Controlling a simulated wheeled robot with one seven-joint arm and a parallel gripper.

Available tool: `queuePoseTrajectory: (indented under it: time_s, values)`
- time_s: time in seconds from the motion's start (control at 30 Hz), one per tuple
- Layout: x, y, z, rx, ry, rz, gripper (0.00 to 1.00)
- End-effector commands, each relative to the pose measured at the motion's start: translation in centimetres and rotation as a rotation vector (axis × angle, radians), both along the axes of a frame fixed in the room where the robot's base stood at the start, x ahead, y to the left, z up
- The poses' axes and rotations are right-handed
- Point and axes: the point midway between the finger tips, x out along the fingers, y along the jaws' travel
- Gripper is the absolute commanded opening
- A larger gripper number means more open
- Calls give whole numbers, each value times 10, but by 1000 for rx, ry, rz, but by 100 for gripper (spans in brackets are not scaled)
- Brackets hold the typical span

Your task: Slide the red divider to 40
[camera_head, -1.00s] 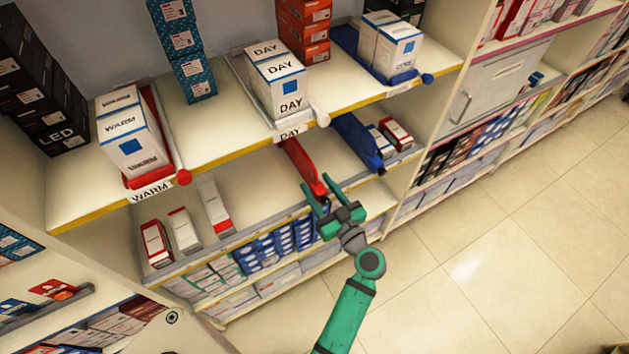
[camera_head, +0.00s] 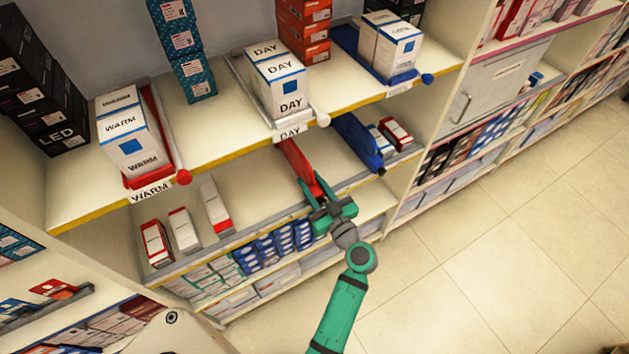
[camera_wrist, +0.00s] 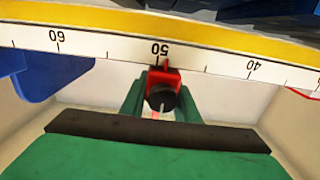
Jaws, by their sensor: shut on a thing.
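The red divider (camera_head: 300,165) stands on the lower shelf, between the small boxes on the left and the blue divider on the right. My green gripper (camera_head: 327,203) is at its front end. In the wrist view my gripper (camera_wrist: 160,100) is shut on the divider's red front end with its dark round knob (camera_wrist: 161,97). The scale strip (camera_wrist: 110,43) there appears upside down, with 60 at left, 50 near the middle and 40 at right. The red end sits close to the 50 mark.
A blue divider (camera_head: 357,140) stands to the right on the same shelf and also shows in the wrist view (camera_wrist: 45,75). Small red-and-white boxes (camera_head: 184,228) stand to the left. The shelf between them and the red divider is clear.

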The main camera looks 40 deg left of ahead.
Motion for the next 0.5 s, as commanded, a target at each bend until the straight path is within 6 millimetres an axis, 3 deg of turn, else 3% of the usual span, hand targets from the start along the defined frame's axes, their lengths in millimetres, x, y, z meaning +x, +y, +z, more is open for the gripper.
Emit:
queuePoseTrajectory:
  time_s: [0.3,0.5]
  values:
    - [-66,28,-1,0,2,5,0]
    - [-84,35,-1,-1,0,3,0]
